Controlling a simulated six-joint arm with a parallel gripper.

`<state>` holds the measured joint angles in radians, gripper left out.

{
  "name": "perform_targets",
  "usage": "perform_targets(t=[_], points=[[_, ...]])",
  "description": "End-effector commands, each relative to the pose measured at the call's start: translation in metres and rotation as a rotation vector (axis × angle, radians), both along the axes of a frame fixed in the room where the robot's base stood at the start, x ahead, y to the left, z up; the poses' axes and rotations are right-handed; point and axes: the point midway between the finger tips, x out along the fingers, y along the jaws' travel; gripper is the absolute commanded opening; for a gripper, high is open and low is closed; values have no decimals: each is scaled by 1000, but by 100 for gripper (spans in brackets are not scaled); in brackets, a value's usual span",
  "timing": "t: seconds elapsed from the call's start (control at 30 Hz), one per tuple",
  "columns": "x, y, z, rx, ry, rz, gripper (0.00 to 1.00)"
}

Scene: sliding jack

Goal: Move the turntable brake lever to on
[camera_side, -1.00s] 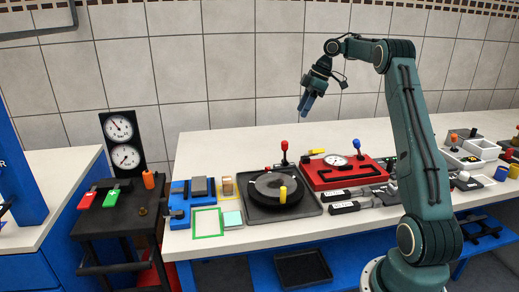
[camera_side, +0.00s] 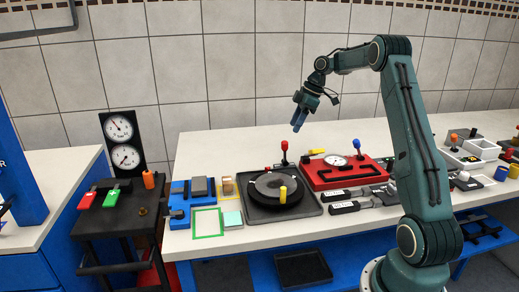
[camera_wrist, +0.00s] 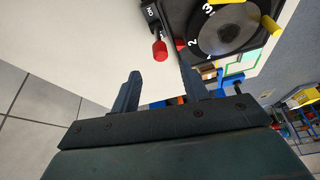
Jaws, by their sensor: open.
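The turntable (camera_side: 262,205) is a dark square base with a round black disc and a yellow peg; it also shows at the top right of the wrist view (camera_wrist: 236,27). The brake lever (camera_side: 284,147) has a red knob and stands upright at the back edge of the turntable. In the wrist view the red knob (camera_wrist: 160,50) is beyond my fingertips, near a black label that appears to read ON. My gripper (camera_side: 298,126) is open and empty, above and slightly right of the lever, apart from it. Both fingers show in the wrist view (camera_wrist: 160,80).
A red panel (camera_side: 320,179) with a dial and a blue-knobbed lever stands right of the turntable. Blue fixtures (camera_side: 180,207) and a green-framed square (camera_side: 207,222) lie to its left. Grey-handled clamps (camera_side: 350,206) lie in front right. The bench behind the lever is clear.

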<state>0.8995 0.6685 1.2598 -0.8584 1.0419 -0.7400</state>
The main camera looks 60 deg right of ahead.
Motion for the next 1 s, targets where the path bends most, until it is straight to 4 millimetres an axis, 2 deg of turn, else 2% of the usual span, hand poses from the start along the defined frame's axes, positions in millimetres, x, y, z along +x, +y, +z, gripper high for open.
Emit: perform_targets(t=[0.3,0.5,0.7,1.0], points=[[15,12,-45,4,2,1,45],[22,17,-65,3,1,0,45],[24,18,-74,1,-1,0,45],[25,19,-75,1,-1,0,43]])
